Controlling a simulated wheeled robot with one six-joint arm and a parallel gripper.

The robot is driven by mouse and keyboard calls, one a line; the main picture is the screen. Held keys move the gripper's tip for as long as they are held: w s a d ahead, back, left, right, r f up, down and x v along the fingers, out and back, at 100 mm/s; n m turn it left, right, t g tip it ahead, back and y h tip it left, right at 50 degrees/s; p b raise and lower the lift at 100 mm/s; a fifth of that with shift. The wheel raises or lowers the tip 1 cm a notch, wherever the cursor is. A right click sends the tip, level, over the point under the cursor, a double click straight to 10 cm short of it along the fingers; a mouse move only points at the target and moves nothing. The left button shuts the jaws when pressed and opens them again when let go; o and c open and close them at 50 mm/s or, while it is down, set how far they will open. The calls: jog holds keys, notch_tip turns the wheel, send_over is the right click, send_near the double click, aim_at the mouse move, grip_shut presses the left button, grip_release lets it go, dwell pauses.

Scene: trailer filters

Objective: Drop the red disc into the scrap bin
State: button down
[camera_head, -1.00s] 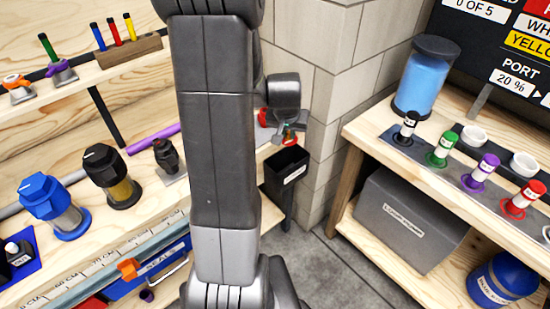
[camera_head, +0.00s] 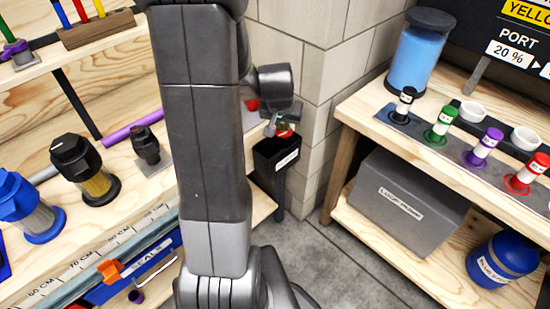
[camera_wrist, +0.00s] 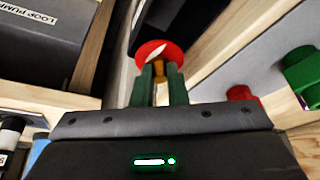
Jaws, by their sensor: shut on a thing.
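The red disc (camera_wrist: 160,52) is between the green fingertips of my gripper (camera_wrist: 160,82) in the wrist view. My gripper is shut on it. In the head view my gripper (camera_head: 276,124) hangs near the wall corner, and the red disc (camera_head: 285,133) shows at its tips, just above the scrap bin's opening as seen from here. The scrap bin (camera_head: 284,166) is a black open box with a white label. My arm hides the area left of it. In the wrist view a dark shape with a pale label lies beyond the disc, probably the bin.
A block wall (camera_head: 310,100) stands right behind the bin. A shelf on the right holds a blue canister (camera_head: 416,60), several coloured filters and a grey loop pump box (camera_head: 405,202). The left bench holds filter housings (camera_head: 85,170). Floor is clear below the bin.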

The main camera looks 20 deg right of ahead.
jog(key=c, duration=1.4)
grip_release()
jog(key=shift+o, duration=0.2)
jog(key=p+v, duration=0.1)
jog(key=v, duration=1.3)
jog(key=shift+f, duration=0.15)
jog(key=b+x, duration=0.1)
jog(key=x, duration=1.2)
jog(key=shift+f, duration=0.1)
jog(key=shift+w+d+p, duration=0.1)
jog(key=shift+w+p, duration=0.1)
jog(key=shift+p, duration=0.1)
jog(key=shift+r+p, duration=0.6)
jog(key=shift+r, duration=0.35)
